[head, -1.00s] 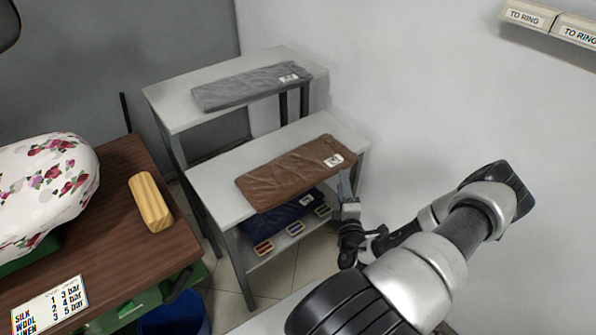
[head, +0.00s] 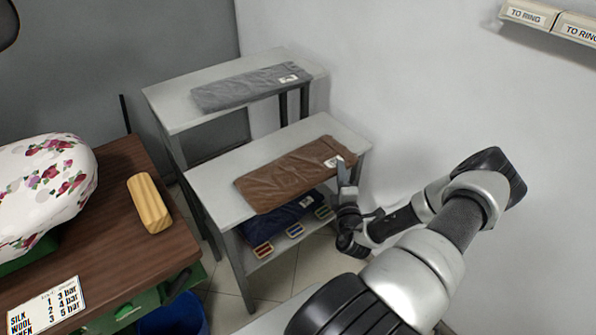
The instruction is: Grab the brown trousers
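The brown trousers (head: 287,175) lie folded flat on the top of the nearer grey shelf table (head: 212,185), with a white label at their right end. My gripper (head: 346,172) is at the right end of the trousers, close to the label and the table's right edge. One finger stands up in front of that end. I cannot tell whether it touches the cloth. The spacing of the fingers is too small to make out.
Dark blue folded trousers (head: 282,217) and several small coloured items lie on the shelf below. Grey trousers (head: 248,86) lie on the farther table (head: 178,108). A wooden block (head: 149,203) sits on the brown counter (head: 120,245) at left. A wall stands close on the right.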

